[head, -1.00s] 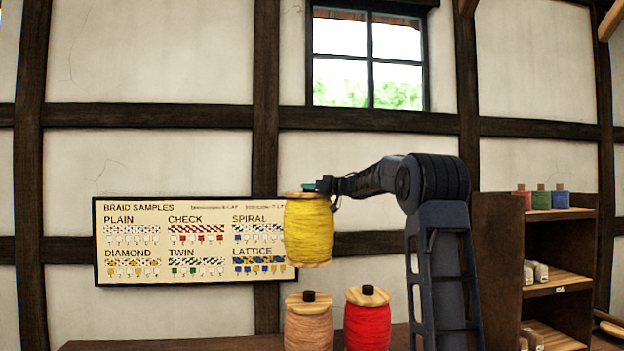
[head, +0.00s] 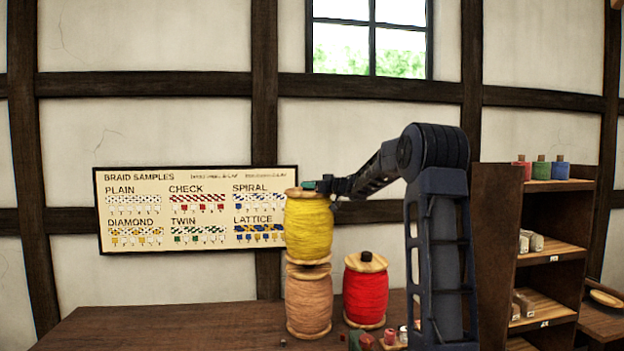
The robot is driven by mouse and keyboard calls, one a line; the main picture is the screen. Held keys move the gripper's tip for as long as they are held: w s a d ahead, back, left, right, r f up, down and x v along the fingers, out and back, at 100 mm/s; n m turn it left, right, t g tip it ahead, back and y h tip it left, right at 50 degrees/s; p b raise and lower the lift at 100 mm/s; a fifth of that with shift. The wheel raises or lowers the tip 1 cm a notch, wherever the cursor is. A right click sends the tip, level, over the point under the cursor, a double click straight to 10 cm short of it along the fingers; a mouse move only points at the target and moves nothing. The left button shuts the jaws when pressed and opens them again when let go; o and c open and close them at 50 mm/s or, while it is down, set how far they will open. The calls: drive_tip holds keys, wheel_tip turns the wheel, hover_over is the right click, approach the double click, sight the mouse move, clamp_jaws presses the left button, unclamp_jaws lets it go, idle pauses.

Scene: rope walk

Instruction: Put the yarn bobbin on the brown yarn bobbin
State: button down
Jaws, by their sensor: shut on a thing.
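The yellow yarn bobbin (head: 308,229) is upright, directly above the brown yarn bobbin (head: 309,303), which stands on the wooden table. The yellow bobbin's lower flange appears to meet the brown bobbin's top flange; whether it rests there fully I cannot tell. The brown bobbin's dark top peg is hidden now. My gripper (head: 318,186) is at the top of the yellow bobbin, coming from the right, and is shut on it. The fingertips are small and partly hidden.
A red yarn bobbin (head: 366,291) stands just right of the brown one. Several small items, including a red one (head: 390,337), lie near the front beside my arm. A wooden shelf (head: 497,250) stands at the right. The table's left part (head: 170,325) is clear.

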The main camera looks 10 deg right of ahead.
drive_tip(key=shift+f, duration=0.25)
drive_tip(key=c, duration=0.7)
unclamp_jaws()
drive_tip(key=shift+f, duration=0.2)
drive_tip(key=shift+r, duration=0.1)
